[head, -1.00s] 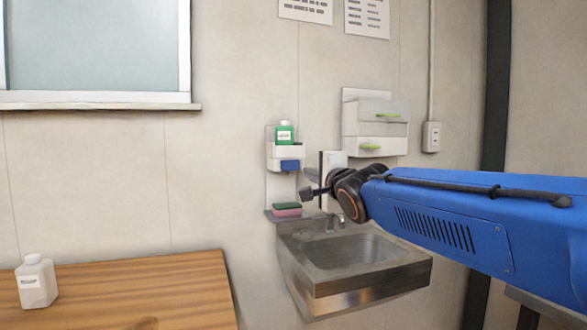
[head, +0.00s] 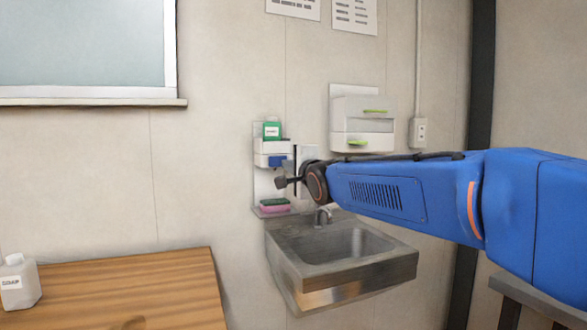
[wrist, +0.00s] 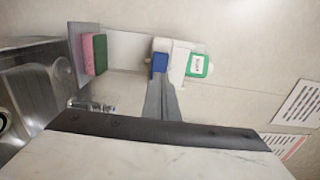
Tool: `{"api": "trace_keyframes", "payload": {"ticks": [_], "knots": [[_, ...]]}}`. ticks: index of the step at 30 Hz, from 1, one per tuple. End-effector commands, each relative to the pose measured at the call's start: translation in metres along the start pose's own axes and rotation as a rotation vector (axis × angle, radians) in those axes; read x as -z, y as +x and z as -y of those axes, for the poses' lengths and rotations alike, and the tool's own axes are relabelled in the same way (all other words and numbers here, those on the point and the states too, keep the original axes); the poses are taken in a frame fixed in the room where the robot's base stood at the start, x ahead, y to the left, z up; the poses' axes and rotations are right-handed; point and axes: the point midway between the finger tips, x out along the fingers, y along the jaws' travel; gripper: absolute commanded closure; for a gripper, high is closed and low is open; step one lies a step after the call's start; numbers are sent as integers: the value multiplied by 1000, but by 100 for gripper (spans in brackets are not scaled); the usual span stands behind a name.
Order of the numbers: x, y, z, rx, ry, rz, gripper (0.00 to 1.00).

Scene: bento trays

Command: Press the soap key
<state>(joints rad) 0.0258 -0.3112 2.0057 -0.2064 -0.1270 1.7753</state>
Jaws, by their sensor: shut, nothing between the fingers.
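The soap key is the blue block (head: 278,160) on the front of a white wall dispenser (head: 266,147). My gripper (head: 281,182) is shut and empty, just below the key in the head view. In the wrist view, the closed fingers (wrist: 160,84) point at the blue key (wrist: 160,62), with their tips close to it. I cannot tell whether they touch it.
A green and pink sponge (head: 274,205) lies on the small shelf below the dispenser. A metal sink (head: 342,290) with a tap (head: 322,216) is under my arm. A white box with green handles (head: 362,122) hangs right of the dispenser. A wooden table (head: 150,285) bears a white bottle (head: 19,287).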

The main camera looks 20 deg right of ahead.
Motion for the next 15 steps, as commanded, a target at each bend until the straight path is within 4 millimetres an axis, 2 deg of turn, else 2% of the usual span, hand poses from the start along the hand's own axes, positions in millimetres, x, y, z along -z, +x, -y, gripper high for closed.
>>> {"api": "trace_keyframes", "payload": {"ticks": [6,15], "knots": [[0,34,-1,-2,1,0,100],[0,62,0,-1,0,-1,100]]}}
